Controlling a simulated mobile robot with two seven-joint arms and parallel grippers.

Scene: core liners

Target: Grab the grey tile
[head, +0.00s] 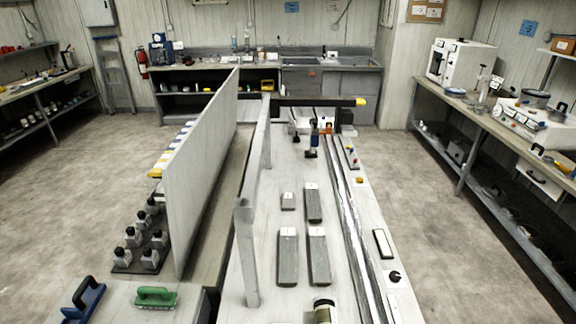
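Several grey blocks with pale labels lie on the long white bench (263,290) ahead of me. Nearer are two long grey blocks side by side, a left one (288,262) and a right one (318,262). Neither of my grippers is in view.
A tall upright panel (205,165) and a grey post frame (246,250) stand left of the blocks. A rail (355,240) runs along the right. Bare bench surrounds the blocks.

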